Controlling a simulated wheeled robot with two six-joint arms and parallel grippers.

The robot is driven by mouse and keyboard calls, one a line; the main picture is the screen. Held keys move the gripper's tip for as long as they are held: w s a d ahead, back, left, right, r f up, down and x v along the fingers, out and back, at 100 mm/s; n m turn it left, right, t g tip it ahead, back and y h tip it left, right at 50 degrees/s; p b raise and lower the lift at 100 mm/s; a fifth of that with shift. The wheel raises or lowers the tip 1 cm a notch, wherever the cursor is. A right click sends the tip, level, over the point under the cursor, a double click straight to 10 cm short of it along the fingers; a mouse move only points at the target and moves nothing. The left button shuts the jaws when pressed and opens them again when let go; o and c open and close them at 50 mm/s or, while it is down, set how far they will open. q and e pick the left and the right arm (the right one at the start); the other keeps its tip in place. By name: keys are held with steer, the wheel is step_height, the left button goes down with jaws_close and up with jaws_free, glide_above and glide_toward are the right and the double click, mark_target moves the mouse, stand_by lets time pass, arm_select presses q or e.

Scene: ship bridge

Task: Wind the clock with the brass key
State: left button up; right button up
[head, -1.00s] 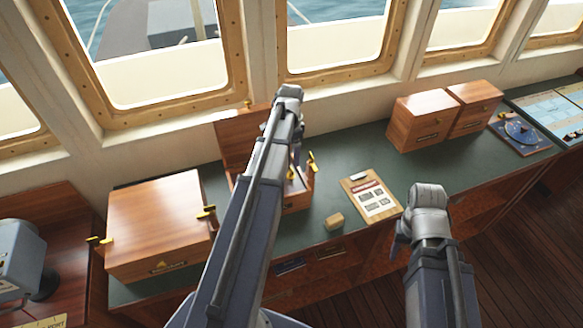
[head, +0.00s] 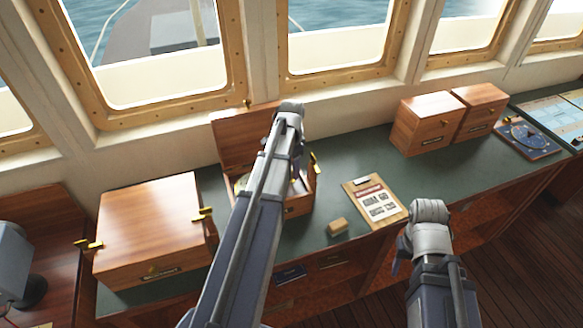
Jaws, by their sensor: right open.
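An open wooden box (head: 298,203) with its lid (head: 238,137) raised stands on the green counter. A brass-coloured rim shows inside it at the left, perhaps the clock (head: 241,184); my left arm covers most of the inside. My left gripper (head: 296,186) points down at the box behind its own wrist, and its fingers are too hidden to read. My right gripper (head: 396,268) hangs beside the counter's front edge, mostly hidden by its wrist; it is open and away from the box. I cannot make out the brass key.
A closed wooden box (head: 150,225) with brass handles stands to the left. A small wooden block (head: 337,226) and a clipboard (head: 376,201) lie right of the open box. Two wooden cases (head: 424,125) stand further right. Green counter (head: 345,160) is clear between them.

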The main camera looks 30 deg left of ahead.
arm_select(q)
jaws_close()
steer(key=shift+n, duration=0.4)
steer(key=n, duration=0.6)
steer(key=shift+n, duration=0.4)
steer(key=n, duration=0.4)
steer(key=shift+n, duration=1.7)
steer(key=shift+n, duration=0.3)
